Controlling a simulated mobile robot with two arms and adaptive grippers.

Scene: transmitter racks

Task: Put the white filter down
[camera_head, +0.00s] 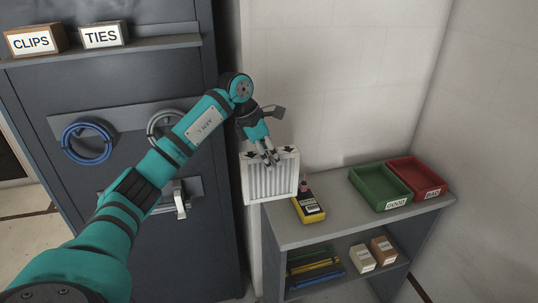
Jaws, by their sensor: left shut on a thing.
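The white filter (270,182) is a pleated panel in a white frame with dark arrow marks on its top edge. My left gripper (271,158) is shut on its top edge and holds it upright. The filter hangs at the left end of the grey shelf top (326,223), overlapping that edge in the picture; I cannot tell whether it touches the shelf. My right gripper is not in view.
A yellow meter (309,208) lies just right of the filter. A green GOOD tray (380,187) and a red BAD tray (416,177) stand further right. Small boxes (362,258) sit on the lower shelf. A dark cabinet (150,245) stands left.

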